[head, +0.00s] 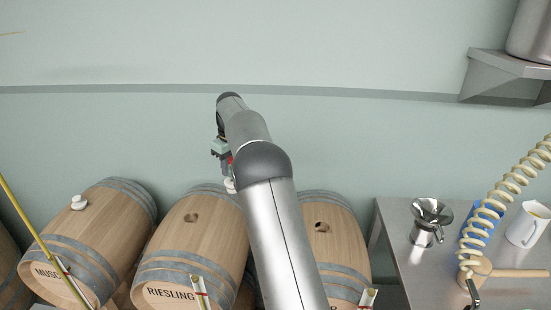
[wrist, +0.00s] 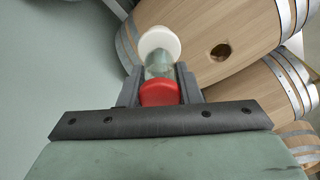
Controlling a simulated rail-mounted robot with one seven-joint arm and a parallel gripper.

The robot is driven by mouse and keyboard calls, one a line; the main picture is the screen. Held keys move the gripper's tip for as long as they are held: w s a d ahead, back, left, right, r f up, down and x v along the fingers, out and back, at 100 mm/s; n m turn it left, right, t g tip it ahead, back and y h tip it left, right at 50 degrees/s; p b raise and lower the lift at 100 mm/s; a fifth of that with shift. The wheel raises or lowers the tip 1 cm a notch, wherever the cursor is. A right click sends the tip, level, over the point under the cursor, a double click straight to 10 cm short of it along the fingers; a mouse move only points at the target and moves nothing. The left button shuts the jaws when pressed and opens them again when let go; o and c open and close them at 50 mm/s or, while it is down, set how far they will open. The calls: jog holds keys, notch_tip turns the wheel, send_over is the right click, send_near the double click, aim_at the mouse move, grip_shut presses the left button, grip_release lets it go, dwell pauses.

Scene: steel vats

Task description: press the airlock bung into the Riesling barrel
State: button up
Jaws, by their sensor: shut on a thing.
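The airlock bung (wrist: 159,62) has a white stopper end, a clear body and a red cap. My gripper (wrist: 160,84) is shut around its body, with the white end pointing away from the wrist. In the head view my gripper (head: 221,153) is above the far end of the Riesling barrel, and the white end of the bung (head: 230,186) shows below it. The Riesling barrel (head: 168,257) lies on its side with an open, dark bung hole (head: 190,217). The bung is apart from this hole, to its right in the head view. The wrist view shows an open barrel hole (wrist: 220,52) right of the bung; no label is readable there.
The left barrel (head: 98,222), lettered "MUSC", has a white bung (head: 78,202). Another barrel (head: 336,250) with an open hole is partly behind my arm. A steel table (head: 395,225) at right holds a steel funnel-topped vessel (head: 430,220), a mallet (head: 500,272) and a white jug (head: 527,225).

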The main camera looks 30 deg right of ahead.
jog(key=w+a+n+p, duration=0.1)
jog(key=w+a+n, duration=0.1)
jog(key=a, duration=1.3)
jog(key=shift+w, duration=0.5)
jog(key=shift+f, duration=0.1)
jog(key=shift+f+b, duration=1.2)
jog(key=shift+f, duration=1.6)
jog(key=shift+s+f+b, duration=0.1)
jog(key=shift+f+b, duration=1.05)
jog(key=shift+f, duration=1.05)
jog(key=o, duration=1.2)
jog(key=r, duration=0.5)
jog(key=s+r, duration=0.1)
jog(key=r, duration=0.5)
jog(key=d+r, duration=0.1)
jog(key=r, duration=0.5)
jog(key=shift+s+d+r, duration=0.1)
jog(key=shift+s+r, duration=0.1)
jog(key=shift+s, duration=0.15)
